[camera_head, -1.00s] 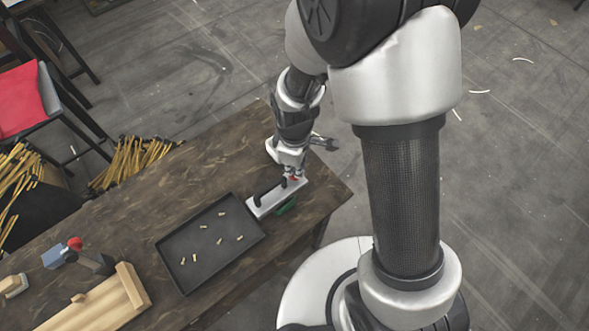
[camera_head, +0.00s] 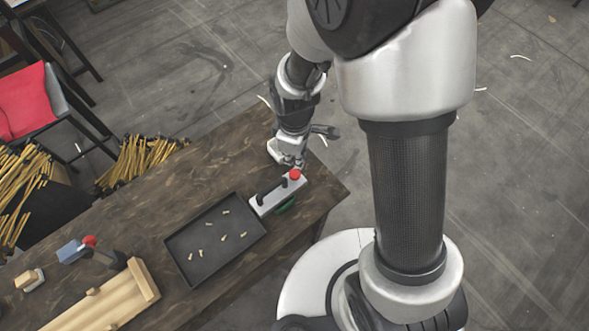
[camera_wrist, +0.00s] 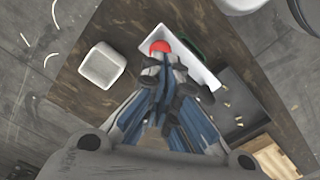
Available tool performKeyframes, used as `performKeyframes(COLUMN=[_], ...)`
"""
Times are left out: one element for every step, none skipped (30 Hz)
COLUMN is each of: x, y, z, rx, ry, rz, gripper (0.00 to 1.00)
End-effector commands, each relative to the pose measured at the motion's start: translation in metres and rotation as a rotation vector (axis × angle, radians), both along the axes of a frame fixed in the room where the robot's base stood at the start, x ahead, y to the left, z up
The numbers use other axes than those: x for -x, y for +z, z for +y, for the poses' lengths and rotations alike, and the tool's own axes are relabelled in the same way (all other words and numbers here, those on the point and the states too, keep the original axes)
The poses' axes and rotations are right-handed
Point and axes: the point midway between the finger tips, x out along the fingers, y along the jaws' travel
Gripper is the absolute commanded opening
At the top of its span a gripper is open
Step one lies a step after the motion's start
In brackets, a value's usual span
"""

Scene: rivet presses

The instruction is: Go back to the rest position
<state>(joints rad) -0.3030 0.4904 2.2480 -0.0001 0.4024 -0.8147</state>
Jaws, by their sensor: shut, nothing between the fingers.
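My gripper (camera_head: 297,164) is shut and empty, just above and behind the rivet press (camera_head: 277,197) at the table's right end. The press has a pale base, a black lever and a red knob (camera_head: 294,174); a green part shows at its side. In the wrist view my gripper (camera_wrist: 161,68) points at the press, with the red knob (camera_wrist: 160,47) just beyond the fingertips and the pale base (camera_wrist: 203,72) partly hidden by the fingers. I see a gap at the knob in the head view.
A black tray (camera_head: 176,247) with several small brass rivets lies left of the press. A white square container (camera_wrist: 101,66) stands on the wooden table (camera_head: 185,185) near my gripper. A blue tool with a red knob (camera_head: 89,241) and a wooden fixture (camera_head: 145,282) stand at the left.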

Motion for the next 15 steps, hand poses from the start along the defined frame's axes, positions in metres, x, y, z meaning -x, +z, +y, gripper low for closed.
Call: performKeyframes(x=[0.000, 0.000, 0.000, 0.000, 0.000, 0.000, 0.000, 0.000, 0.000, 0.000, 0.000, 0.000, -0.001, -0.001, -0.002], y=[-0.001, -0.001, -0.001, -0.001, -0.001, -0.001, -0.001, -0.001, -0.001, -0.001, -0.001, 0.001, 0.004, 0.008, 0.016], z=[0.000, 0.000, 0.000, 0.000, 0.000, 0.000, 0.000, 0.000, 0.000, 0.000, 0.000, 0.000, -0.001, -0.002, -0.004], rx=[0.000, 0.000, 0.000, 0.000, 0.000, 0.000, 0.000, 0.000, 0.000, 0.000, 0.000, 0.000, -0.002, -0.003, -0.006], ry=[0.000, 0.000, 0.000, 0.000, 0.000, 0.000, 0.000, 0.000, 0.000, 0.000, -0.001, -0.004, -0.011, -0.020, -0.040], rz=[0.000, 0.000, 0.000, 0.000, 0.001, 0.000, 0.001, 0.001, 0.001, 0.001, 0.000, -0.001, -0.005, -0.009, -0.018], gripper=[0.00, 0.00, 0.00, 0.00, 0.00, 0.00, 0.00, 0.00, 0.00, 0.00, 0.00, 0.00, 0.00, 0.00, 0.00])
